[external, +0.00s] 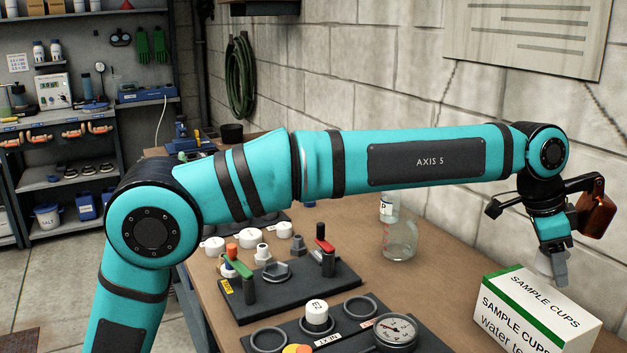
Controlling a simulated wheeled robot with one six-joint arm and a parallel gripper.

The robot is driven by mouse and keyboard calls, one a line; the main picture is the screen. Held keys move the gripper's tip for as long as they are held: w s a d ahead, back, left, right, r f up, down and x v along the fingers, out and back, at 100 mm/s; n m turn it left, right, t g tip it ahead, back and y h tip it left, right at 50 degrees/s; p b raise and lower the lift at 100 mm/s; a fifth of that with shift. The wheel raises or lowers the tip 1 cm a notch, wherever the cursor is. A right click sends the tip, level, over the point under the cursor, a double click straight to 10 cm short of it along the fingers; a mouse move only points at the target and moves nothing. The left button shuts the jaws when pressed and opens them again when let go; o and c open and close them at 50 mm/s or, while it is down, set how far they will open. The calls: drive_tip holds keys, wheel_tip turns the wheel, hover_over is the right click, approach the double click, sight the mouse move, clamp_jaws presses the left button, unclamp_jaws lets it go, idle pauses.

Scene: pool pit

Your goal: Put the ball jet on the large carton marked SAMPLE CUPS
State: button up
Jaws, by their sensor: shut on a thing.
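The large carton (492,317) is white with a green edge and reads SAMPLE CUPS on its top and front. It stands at the right front of the bench. My gripper (552,270) points down over the carton's back part. It is shut on a pale grey-white piece, which looks like the ball jet (544,263). The gripper partly hides this piece. I cannot tell whether the piece touches the carton's top or hangs just above it.
A glass beaker (399,240) stands left of the carton. White caps (250,238) lie behind.

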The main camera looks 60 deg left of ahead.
sight(550, 279)
drive_tip(key=shift+f, duration=1.95)
drive_tip(key=shift+f, duration=0.1)
drive_tip(key=o, duration=1)
drive_tip(key=shift+c, duration=0.2)
drive_tip(key=v, duration=1.2)
